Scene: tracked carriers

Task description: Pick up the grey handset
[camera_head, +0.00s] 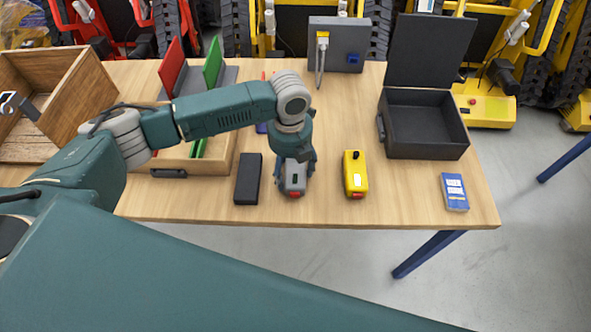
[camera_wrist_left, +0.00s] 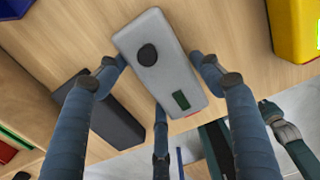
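The grey handset (camera_head: 292,178) lies on the wooden table, with a red patch at its near end. In the left wrist view, the grey handset (camera_wrist_left: 160,65) shows a round black button and a small dark green screen. My left gripper (camera_head: 293,165) is directly over it, pointing down. In the left wrist view, the fingers of my left gripper (camera_wrist_left: 158,70) are spread on both sides of the handset, with narrow gaps to its sides. Part of my right arm shows small at that view's lower right; its gripper's state is unclear.
A black block (camera_head: 248,179) lies close left of the handset, and a yellow handset (camera_head: 355,174) lies to the right. An open black case (camera_head: 425,150), a blue-and-white box (camera_head: 454,192), a wooden crate (camera_head: 60,95) and a divided wooden tray (camera_head: 200,168) also occupy the table.

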